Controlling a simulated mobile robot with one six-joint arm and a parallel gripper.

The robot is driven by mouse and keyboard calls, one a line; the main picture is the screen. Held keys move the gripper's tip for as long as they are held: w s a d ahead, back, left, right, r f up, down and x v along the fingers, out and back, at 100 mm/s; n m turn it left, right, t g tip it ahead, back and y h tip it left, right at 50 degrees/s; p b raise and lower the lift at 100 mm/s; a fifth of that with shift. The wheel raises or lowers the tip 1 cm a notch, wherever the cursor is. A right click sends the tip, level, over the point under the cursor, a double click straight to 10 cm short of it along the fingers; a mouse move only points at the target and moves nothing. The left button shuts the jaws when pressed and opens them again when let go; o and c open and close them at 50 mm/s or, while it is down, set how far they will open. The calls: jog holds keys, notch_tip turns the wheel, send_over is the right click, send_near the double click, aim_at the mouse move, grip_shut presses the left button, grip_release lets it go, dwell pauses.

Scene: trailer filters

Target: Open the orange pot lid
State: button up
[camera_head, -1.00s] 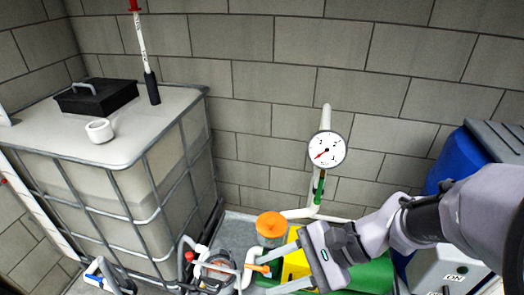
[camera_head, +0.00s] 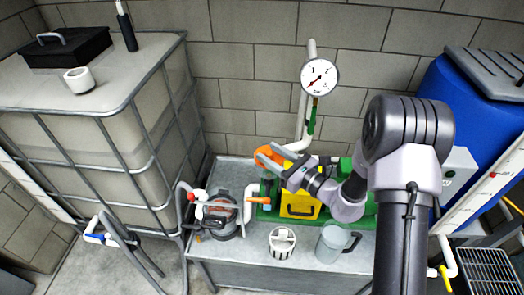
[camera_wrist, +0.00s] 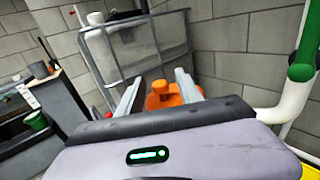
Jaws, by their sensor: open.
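The orange pot lid (camera_head: 264,158) is at the back of the metal bench, partly hidden behind my gripper's fingers in the head view. In the wrist view the orange lid (camera_wrist: 176,97), with its raised knob, shows between and beyond the two fingers. My gripper (camera_head: 266,151) is open, with its fingertips at the lid in the head view. The wrist view also shows the open gripper (camera_wrist: 158,78) with nothing clamped. I cannot tell whether a finger touches the lid. The pot under the lid is mostly hidden.
A pressure gauge (camera_head: 319,77) on a white pipe stands behind the lid. A yellow box (camera_head: 300,205), a grey pump (camera_head: 217,215), a white slotted basket (camera_head: 282,242) and a clear jug (camera_head: 333,246) stand on the bench (camera_head: 300,275). A caged tank (camera_head: 100,130) is left, a blue barrel (camera_head: 455,105) right.

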aim_at(262, 148)
jog(key=shift+x, duration=1.95)
grip_shut()
